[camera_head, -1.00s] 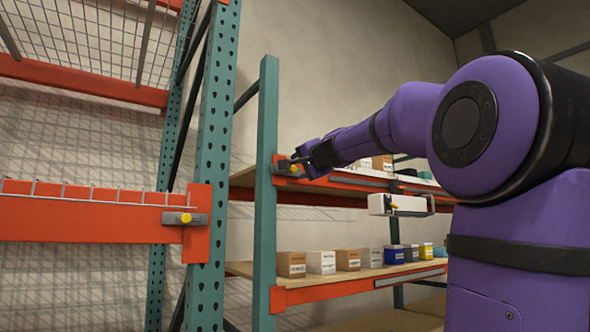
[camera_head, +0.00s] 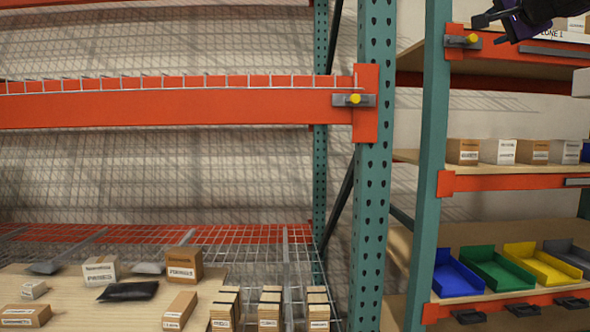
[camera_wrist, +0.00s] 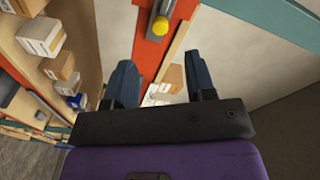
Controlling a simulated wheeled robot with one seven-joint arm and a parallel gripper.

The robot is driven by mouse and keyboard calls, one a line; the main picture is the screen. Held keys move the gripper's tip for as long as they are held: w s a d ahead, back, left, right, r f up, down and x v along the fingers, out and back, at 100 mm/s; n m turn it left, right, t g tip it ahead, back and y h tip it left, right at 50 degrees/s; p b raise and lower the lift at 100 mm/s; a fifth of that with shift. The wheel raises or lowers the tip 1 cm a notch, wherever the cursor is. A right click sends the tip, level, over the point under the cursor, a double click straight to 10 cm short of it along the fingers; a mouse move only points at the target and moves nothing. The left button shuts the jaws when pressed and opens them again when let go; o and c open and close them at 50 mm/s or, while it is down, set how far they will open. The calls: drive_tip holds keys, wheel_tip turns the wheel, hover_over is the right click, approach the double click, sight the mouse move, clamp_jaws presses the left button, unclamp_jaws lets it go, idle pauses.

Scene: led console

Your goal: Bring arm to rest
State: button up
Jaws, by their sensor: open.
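My gripper (camera_head: 487,28) shows at the top right of the head view, in front of the upper orange beam of the right rack. In the wrist view its two blue-grey fingers (camera_wrist: 160,88) stand apart with nothing held between them. Beyond the fingers are an orange beam plate and a round yellow knob (camera_wrist: 160,26). The same knob (camera_head: 472,39) shows just left of the gripper in the head view. Most of my arm lies outside the head view.
The right rack's teal upright (camera_head: 432,150) stands close to the gripper. Small boxes (camera_head: 500,151) line its middle shelf, with coloured bins (camera_head: 540,264) below. The left rack has an orange beam (camera_head: 180,108) and boxes and packets on a wooden surface (camera_head: 75,285).

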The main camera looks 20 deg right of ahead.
drive_tip(key=s+a+f+n+g+y, duration=0.3)
drive_tip(key=a+f+n+g+y, duration=0.35)
drive_tip(key=a+f, duration=1.35)
drive_tip(key=s+a+f+n+g, duration=0.1)
drive_tip(key=s+a+f+n, duration=0.2)
drive_tip(key=f, duration=0.4)
drive_tip(key=s+a+f+n+g, duration=0.2)
drive_tip(key=s+a+f+n, duration=0.1)
drive_tip(key=s+f, duration=0.3)
drive_tip(key=s+a+f+n+g, duration=0.2)
drive_tip(key=s+a+f+n, duration=0.1)
drive_tip(key=f, duration=0.5)
drive_tip(key=shift+s+n+h, duration=0.35)
drive_tip(key=shift+s+n, duration=0.1)
drive_tip(key=shift+s, duration=0.55)
